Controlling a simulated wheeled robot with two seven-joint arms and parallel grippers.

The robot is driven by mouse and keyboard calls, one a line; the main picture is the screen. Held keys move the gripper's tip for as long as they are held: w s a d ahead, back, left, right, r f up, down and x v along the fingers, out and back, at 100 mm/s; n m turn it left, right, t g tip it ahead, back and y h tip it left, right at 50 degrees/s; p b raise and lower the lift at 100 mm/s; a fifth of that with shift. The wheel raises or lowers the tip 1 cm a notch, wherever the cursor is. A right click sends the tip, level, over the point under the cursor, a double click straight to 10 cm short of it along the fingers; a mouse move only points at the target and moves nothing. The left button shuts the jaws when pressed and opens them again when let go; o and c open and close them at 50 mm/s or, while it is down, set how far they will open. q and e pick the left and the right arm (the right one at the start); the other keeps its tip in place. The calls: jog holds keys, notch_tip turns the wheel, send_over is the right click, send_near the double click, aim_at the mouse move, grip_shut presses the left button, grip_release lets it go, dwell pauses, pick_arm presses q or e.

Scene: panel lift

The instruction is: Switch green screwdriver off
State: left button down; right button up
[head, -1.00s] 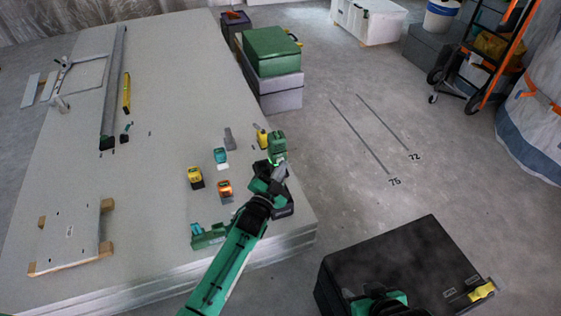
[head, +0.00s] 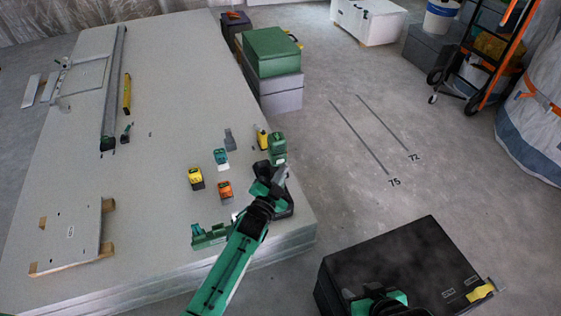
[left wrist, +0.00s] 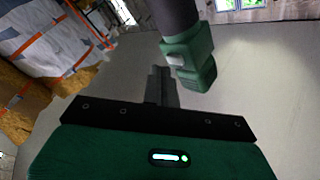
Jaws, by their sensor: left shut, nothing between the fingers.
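The green screwdriver (head: 277,143) stands near the right edge of the pale board stack in the head view. In the left wrist view its dark grey upper part and green lower part (left wrist: 197,70) show, with a pale grey button on the side facing me. My left gripper (head: 281,173) is shut and empty, just in front of the screwdriver. In the left wrist view the closed fingertips (left wrist: 160,78) are close to the screwdriver's left side; I cannot tell whether they touch it. My right arm's end (head: 380,301) is partly visible at the bottom edge; its fingers are unclear.
The board stack (head: 150,190) also carries a yellow tool (head: 195,178), an orange tool (head: 225,190), a teal tool (head: 220,157) and a yellow bottle-like item (head: 262,138). A black case (head: 410,262) stands at lower right. Green and grey boxes (head: 271,52) stand behind the stack.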

pick_arm(q)
jog(key=s+d+p, duration=0.2)
jog(key=s, duration=0.3)
jog(key=shift+s+d, duration=0.2)
jog(key=shift+s, duration=0.1)
dwell(0.7)
